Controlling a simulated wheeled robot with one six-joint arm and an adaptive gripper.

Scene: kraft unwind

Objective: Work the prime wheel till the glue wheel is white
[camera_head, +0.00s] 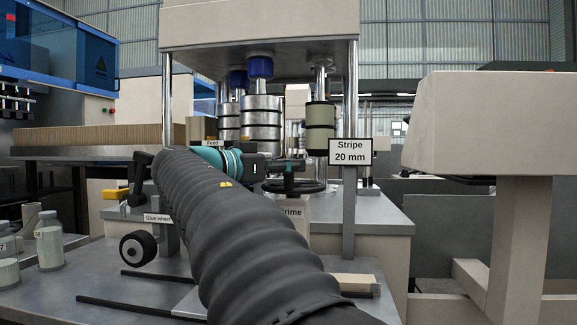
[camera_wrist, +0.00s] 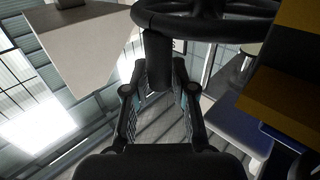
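The prime wheel (camera_head: 294,186) is a dark handwheel on the machine's front, above a partly hidden "Prime" label (camera_head: 291,212). In the wrist view the prime wheel (camera_wrist: 215,26) crosses the top, with a dark upright handle (camera_wrist: 157,62) on its rim. My gripper (camera_wrist: 159,76) has its fingers apart, one on each side of this handle, with narrow gaps showing. In the head view my gripper (camera_head: 272,169) is at the prime wheel's left side. The glue wheel (camera_head: 138,248) at lower left has a black rim and a pale hub, below its "Glue wheel" label (camera_head: 157,218).
A "Stripe 20 mm" sign (camera_head: 350,151) stands right of the prime wheel. Steel rollers (camera_head: 261,120) rise behind it. Jars (camera_head: 49,245) stand at far left. Dark rods (camera_head: 150,275) lie on the front deck. A large beige housing (camera_head: 490,125) is at right.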

